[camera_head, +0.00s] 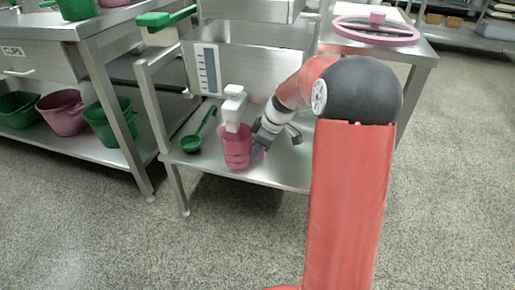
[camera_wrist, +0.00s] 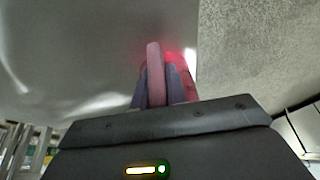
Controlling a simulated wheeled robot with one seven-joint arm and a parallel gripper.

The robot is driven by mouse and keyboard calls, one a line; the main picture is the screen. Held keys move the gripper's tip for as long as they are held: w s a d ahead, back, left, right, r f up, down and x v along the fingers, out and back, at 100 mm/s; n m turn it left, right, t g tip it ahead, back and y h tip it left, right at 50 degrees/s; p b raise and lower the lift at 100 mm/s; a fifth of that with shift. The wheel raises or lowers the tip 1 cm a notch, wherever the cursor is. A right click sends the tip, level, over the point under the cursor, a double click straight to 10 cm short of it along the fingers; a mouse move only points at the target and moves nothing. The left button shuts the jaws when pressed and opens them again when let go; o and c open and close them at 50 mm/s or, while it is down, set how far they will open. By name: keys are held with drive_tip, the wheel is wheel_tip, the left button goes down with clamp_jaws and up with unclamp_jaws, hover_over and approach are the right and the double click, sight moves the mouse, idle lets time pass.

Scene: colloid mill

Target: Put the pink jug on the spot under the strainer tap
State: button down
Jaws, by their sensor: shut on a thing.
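The pink jug (camera_head: 235,150) stands upright on the low steel shelf, in the middle of the head view. It is directly below a white tap (camera_head: 233,108), whose lower end hangs at the jug's mouth. My gripper (camera_head: 259,152) is at the jug's right side. In the wrist view my gripper (camera_wrist: 157,90) is shut on the jug's pink handle (camera_wrist: 155,70), with a finger on each side. Most of the jug is hidden behind the handle and fingers there. The spot under the jug is covered, so I cannot see it.
A green ladle (camera_head: 197,133) lies on the shelf (camera_head: 283,172) just left of the jug. Green and pink buckets (camera_head: 62,112) stand under the left table. A pink ring-shaped lid (camera_head: 375,30) lies on the right table. The shelf right of my gripper is bare.

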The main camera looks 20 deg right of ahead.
drive_tip(key=c, duration=1.4)
unclamp_jaws()
drive_tip(key=shift+r+p, duration=0.3)
drive_tip(key=shift+p, duration=0.05)
drive_tip(key=s+d, duration=0.2)
drive_tip(key=d, duration=0.1)
drive_tip(key=s+d, duration=0.5)
drive_tip(key=d, duration=0.1)
drive_tip(key=shift+s+d+r, duration=0.15)
drive_tip(key=shift+d+r, duration=0.25)
drive_tip(key=s+a+r+m+t+h, duration=0.1)
drive_tip(key=s+a+r+m, duration=0.4)
drive_tip(key=s+a, duration=0.3)
drive_tip(key=s+a+r+m+t+h, duration=0.2)
drive_tip(key=s+a+r+m, duration=0.3)
drive_tip(key=s, duration=0.8)
drive_tip(key=a+r, duration=0.2)
drive_tip(key=a, duration=0.1)
drive_tip(key=shift+s+a+m+h, duration=0.3)
drive_tip(key=shift+a+m, duration=0.1)
